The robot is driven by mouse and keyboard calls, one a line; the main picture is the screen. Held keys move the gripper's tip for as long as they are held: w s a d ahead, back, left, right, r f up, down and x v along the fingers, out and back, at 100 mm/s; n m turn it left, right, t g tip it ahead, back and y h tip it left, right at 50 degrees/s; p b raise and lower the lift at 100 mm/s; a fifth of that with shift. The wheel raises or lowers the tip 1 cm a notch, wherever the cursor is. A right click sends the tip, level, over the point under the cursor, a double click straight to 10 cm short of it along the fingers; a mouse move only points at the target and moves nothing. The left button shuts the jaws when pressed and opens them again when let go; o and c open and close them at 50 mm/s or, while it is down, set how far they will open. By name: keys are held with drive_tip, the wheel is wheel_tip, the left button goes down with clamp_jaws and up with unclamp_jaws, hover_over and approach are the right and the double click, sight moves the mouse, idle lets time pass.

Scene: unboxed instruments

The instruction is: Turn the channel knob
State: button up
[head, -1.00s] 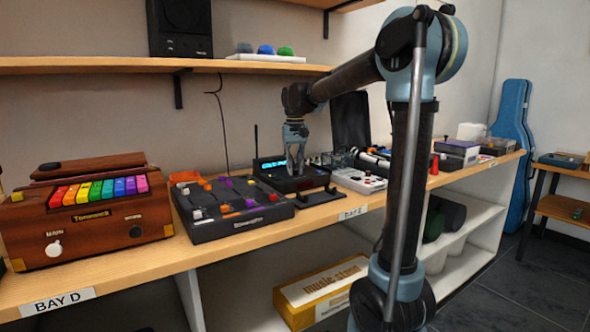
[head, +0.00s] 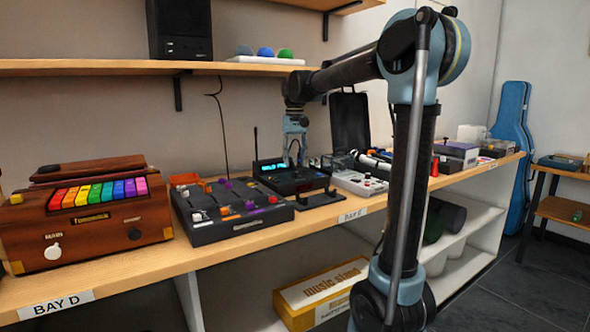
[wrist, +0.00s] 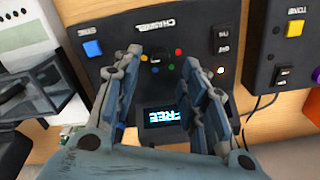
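The channel unit is a dark box (head: 300,184) with a lit blue display on the shelf in the head view. In the wrist view its panel (wrist: 190,33) is upside down, with a "CHANNEL" label and a lit display (wrist: 166,114) reading "FREE". The dark channel knob (wrist: 156,58) sits among coloured dots, between the fingertips in the picture. My gripper (wrist: 160,56) is open, its two fingers apart and pointing at the panel. In the head view my gripper (head: 293,158) is over the unit. I cannot tell any contact with the knob.
A blue button (wrist: 92,48) and two small switches lie beside the knob. A dark multi-knob unit (head: 235,230) stands to the left, and a wooden instrument with coloured keys (head: 98,232) beyond it. A white device (head: 360,182) stands close on the right.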

wheel_tip(320, 180, up, 8)
idle(0.4)
drive_tip(key=shift+f, duration=0.1)
